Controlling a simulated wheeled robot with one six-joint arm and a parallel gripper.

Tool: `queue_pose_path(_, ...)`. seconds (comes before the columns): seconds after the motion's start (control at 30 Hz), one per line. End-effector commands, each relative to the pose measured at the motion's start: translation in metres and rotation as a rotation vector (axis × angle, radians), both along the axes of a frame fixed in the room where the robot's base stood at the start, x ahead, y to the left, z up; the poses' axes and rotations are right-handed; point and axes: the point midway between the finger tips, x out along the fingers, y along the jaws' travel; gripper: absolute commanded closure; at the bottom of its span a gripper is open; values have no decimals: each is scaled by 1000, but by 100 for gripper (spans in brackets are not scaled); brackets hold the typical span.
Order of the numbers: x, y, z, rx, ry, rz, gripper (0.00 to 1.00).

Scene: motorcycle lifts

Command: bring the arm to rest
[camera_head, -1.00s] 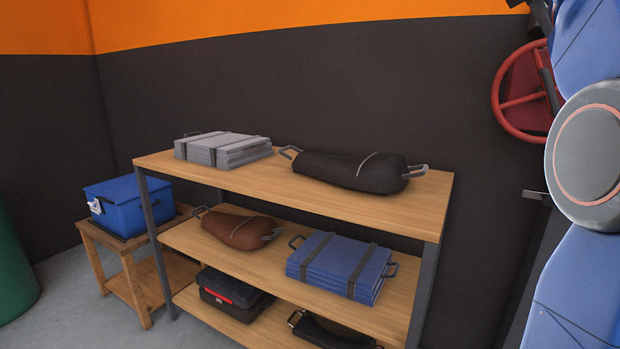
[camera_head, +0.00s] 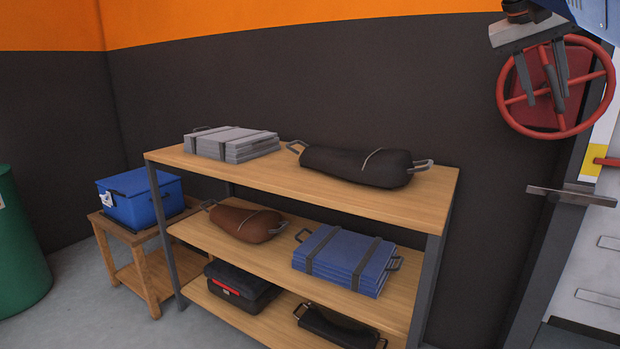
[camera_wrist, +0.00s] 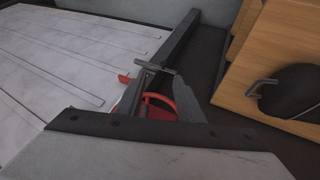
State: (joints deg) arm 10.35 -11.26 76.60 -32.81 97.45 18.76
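My gripper (camera_head: 545,98) hangs fingers-down at the top right of the head view, in front of a red handwheel. Its two grey fingers stand apart with a gap between them, and I see nothing held. Part of my blue arm shows at the top right corner; the rest is out of view. In the wrist view, the gripper's broad mount fills the lower edge and part of the red wheel (camera_wrist: 160,105) shows just beyond it. I cannot tell whether the fingers touch the wheel.
A wooden shelf unit (camera_head: 417,200) holds a black bag (camera_head: 355,167), grey case (camera_head: 231,143), brown bag (camera_head: 246,224), blue case (camera_head: 344,260) and black cases below. A blue box (camera_head: 140,199) stands on a small table left; a green drum (camera_head: 18,245) is far left.

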Motion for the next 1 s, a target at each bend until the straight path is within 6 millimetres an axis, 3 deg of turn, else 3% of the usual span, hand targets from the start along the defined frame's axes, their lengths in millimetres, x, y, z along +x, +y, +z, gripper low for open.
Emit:
queue_pose_path(0.37, -43, 90, -168, 149, 20, 389, 66)
queue_pose_path(0.8, -133, 186, -385, 338, -27, 690, 66)
queue_pose_path(0.9, -149, 198, -418, 366, -38, 721, 66)
queue_pose_path(1.0, -159, 204, -439, 383, -46, 738, 66)
